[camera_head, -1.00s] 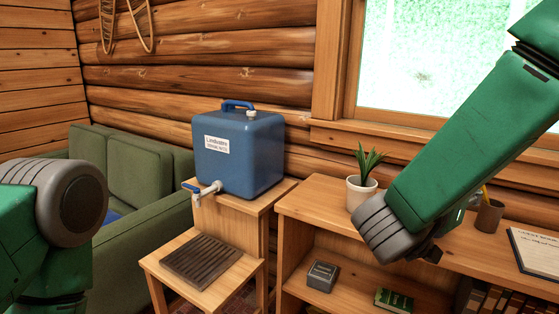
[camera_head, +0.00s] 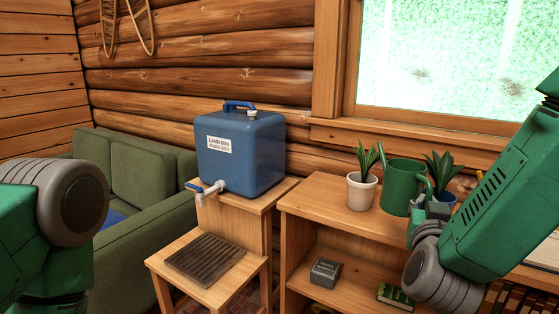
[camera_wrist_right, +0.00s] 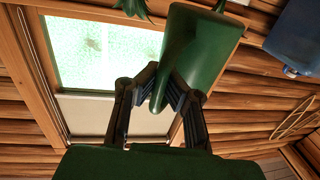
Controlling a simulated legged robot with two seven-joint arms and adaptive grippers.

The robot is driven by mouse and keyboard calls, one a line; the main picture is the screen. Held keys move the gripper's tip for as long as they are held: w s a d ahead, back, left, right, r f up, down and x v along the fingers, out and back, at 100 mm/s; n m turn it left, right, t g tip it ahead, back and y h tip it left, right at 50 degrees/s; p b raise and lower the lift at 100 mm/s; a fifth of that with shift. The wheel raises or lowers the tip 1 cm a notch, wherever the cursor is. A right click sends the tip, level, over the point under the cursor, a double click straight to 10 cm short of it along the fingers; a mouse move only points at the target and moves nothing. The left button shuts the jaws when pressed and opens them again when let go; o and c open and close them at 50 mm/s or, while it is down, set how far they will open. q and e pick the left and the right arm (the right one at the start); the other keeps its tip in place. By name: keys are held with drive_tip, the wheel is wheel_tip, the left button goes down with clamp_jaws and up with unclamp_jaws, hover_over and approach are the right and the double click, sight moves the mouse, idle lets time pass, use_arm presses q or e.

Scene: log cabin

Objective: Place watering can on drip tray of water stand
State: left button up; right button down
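The green watering can (camera_head: 397,189) stands upright on the shelf top, between two potted plants. My right gripper (camera_head: 424,210) is at the can's right side. In the right wrist view its fingertips (camera_wrist_right: 165,74) lie on either side of the can's slim handle, with the green can body (camera_wrist_right: 205,45) beyond. Whether they press on the handle cannot be told. The blue water container (camera_head: 240,150) with its tap sits on the wooden water stand. The dark slatted drip tray (camera_head: 205,259) lies bare on the stand's lower step. My left gripper is out of view; only its arm shows.
A white pot with a plant (camera_head: 362,190) stands just left of the can. A second plant (camera_head: 443,170) stands behind my gripper. A small grey box (camera_head: 325,271) and a green book (camera_head: 395,297) lie on the lower shelf. A green sofa (camera_head: 140,180) is left.

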drive_tip(key=s+a+f+n+y, duration=0.2)
drive_tip(key=s+f+y, duration=0.1)
drive_tip(key=f, duration=0.6)
drive_tip(key=s+a+f+n+t+y, duration=0.1)
drive_tip(key=s+f+y, duration=0.3)
drive_tip(key=f, duration=0.5)
drive_tip(key=shift+s+a+n, duration=0.7)
drive_tip(key=shift+a+n, duration=0.1)
drive_tip(key=shift+a, duration=0.1)
